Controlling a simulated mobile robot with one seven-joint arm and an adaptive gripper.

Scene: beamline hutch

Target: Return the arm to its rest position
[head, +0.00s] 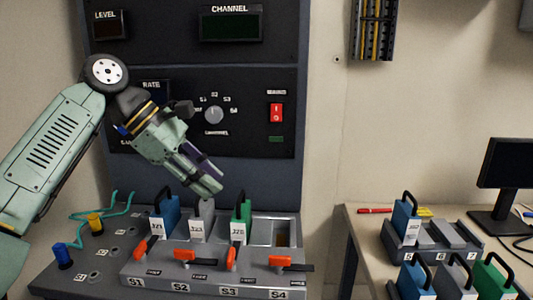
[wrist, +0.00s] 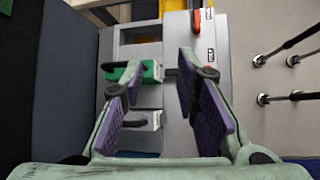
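My arm reaches in from the left in the head view, with my gripper (head: 213,181) just above the grey block in slot S2. In the wrist view my gripper (wrist: 158,75) has its purple-padded fingers spread apart. No held object shows between them. The fingers point down and to the right in the head view, in front of the dark panel. Whether a fingertip touches the grey block's handle, I cannot tell.
The slot rack (head: 205,276) holds a blue block (head: 167,219), a grey block (head: 197,229) and a green block (head: 241,218); S4 is empty. Orange levers line its front. A desk with a second rack (head: 440,240), more blocks and a monitor (head: 505,165) stands right.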

